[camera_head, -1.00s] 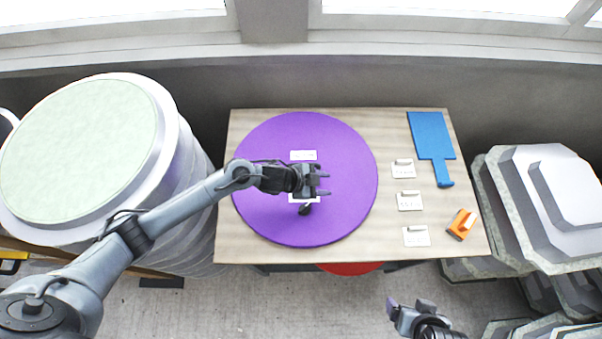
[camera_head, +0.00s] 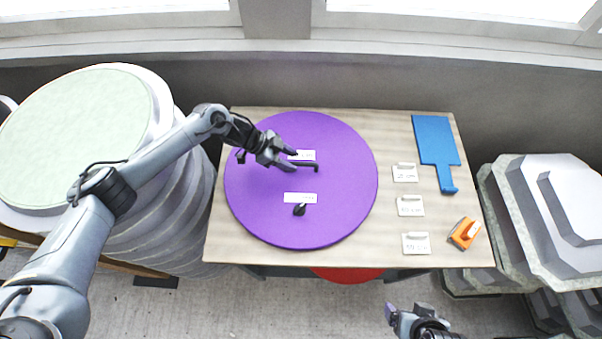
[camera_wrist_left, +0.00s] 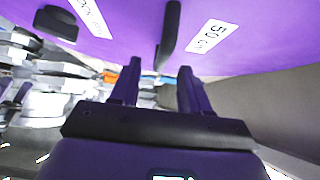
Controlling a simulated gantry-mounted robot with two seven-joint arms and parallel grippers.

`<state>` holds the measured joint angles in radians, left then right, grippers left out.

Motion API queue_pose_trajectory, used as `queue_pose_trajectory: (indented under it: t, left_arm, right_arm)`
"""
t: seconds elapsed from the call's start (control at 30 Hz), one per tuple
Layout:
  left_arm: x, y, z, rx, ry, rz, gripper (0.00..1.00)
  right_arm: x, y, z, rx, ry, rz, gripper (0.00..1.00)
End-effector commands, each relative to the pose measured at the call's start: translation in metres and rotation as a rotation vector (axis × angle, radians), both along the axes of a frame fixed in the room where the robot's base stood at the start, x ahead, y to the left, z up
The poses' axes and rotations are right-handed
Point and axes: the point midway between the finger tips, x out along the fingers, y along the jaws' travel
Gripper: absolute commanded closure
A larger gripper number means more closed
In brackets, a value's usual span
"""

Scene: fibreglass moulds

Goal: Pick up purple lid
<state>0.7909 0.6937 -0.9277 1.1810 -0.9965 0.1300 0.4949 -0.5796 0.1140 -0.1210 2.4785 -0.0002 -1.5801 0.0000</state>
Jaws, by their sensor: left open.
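The round purple lid (camera_head: 335,210) lies flat on the wooden table in the head view. It has two white labels and a dark handle (camera_head: 304,166) near its middle, plus a dark knob (camera_head: 299,210) nearer the front. My left gripper (camera_head: 292,162) is open over the lid at the handle's left end. In the left wrist view, the handle (camera_wrist_left: 169,32) stands beyond and between the open fingers (camera_wrist_left: 158,85), with the lid surface (camera_wrist_left: 135,20) behind it. I cannot tell whether the fingers touch it. My right gripper (camera_head: 405,312) shows at the bottom edge, in front of the table; its jaw state is unclear.
The wooden table (camera_head: 385,135) also bears a blue paddle (camera_head: 436,145), several small white labelled plates (camera_head: 410,206) and an orange tool (camera_head: 464,233) on the right. Large round moulds (camera_head: 80,140) stand left, stacked angular moulds (camera_head: 560,205) right. A red round thing (camera_head: 346,275) shows below the table's front.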

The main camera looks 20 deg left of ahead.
Motion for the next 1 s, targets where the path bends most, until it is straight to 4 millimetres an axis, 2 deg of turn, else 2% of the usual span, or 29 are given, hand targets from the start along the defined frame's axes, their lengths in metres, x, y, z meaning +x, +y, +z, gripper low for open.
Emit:
queue_pose_trajectory:
  t: [0.23, 0.6, 0.87, 0.9, 1.0]
  left_arm:
    - [0.004, -0.008, -0.01, -0.001, -0.001, 0.001, 0.54]
    - [0.014, -0.034, -0.039, 0.0, -0.002, 0.0, 0.54]
    - [0.015, -0.036, -0.038, 0.0, -0.001, 0.001, 0.54]
    - [0.015, -0.036, -0.038, 0.0, -0.001, 0.001, 0.56]
    - [0.015, -0.036, -0.038, 0.0, -0.001, 0.001, 0.71]
  right_arm:
    - [0.0, 0.0, -0.011, -0.001, -0.001, 0.001, 0.13]
    - [0.0, -0.003, -0.045, -0.01, -0.001, 0.006, 0.13]
    - [0.0, -0.003, -0.044, -0.01, -0.001, 0.006, 0.13]
    - [0.0, -0.003, -0.044, -0.01, -0.001, 0.005, 0.13]
    - [0.0, -0.002, -0.044, -0.009, 0.0, 0.005, 0.13]
